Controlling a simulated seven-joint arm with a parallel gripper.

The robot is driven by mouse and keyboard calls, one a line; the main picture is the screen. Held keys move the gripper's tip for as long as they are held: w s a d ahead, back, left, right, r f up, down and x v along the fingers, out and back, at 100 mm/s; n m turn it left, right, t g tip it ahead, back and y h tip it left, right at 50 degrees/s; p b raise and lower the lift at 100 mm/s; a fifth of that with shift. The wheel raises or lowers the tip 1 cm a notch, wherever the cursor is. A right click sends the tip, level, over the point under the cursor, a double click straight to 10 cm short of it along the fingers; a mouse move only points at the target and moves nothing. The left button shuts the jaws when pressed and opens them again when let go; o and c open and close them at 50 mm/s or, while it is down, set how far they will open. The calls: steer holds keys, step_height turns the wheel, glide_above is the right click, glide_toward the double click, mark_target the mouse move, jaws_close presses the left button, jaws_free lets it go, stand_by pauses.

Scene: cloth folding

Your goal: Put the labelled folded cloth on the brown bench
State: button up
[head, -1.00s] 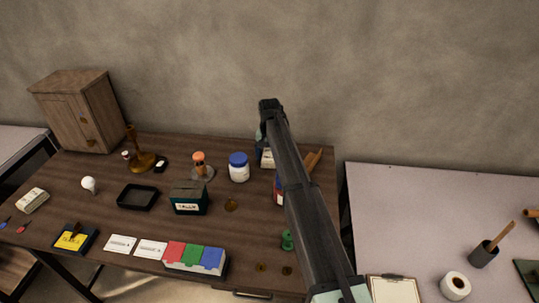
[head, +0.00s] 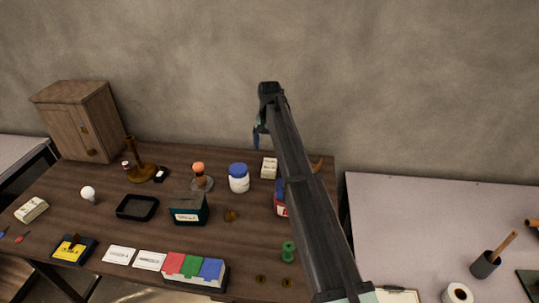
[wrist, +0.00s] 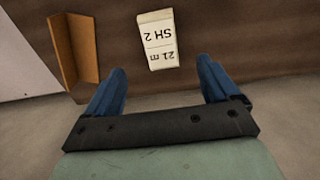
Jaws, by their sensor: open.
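The labelled folded cloth (head: 269,168) is a small, flat white block lying on the brown bench (head: 100,185), near its back edge. In the wrist view the cloth (wrist: 157,40) shows dark lettering, upside down, reading "SH 2" and "21 m". My gripper (head: 260,128) is above and behind the cloth in the head view, apart from it. In the wrist view my gripper (wrist: 160,68) has its two blue fingers spread wide, with nothing between them. My arm hides part of the bench's right side in the head view.
An orange-brown angled piece (wrist: 75,50) stands near the cloth. A blue-lidded white jar (head: 238,178) is left of the cloth; a red-and-blue container (head: 280,198) is in front, partly hidden. A pale table (head: 430,225) adjoins on the right. Another white block (head: 31,210) lies far left.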

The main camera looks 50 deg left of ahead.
steer(key=shift+r, duration=1.2)
steer(key=shift+w, duration=0.1)
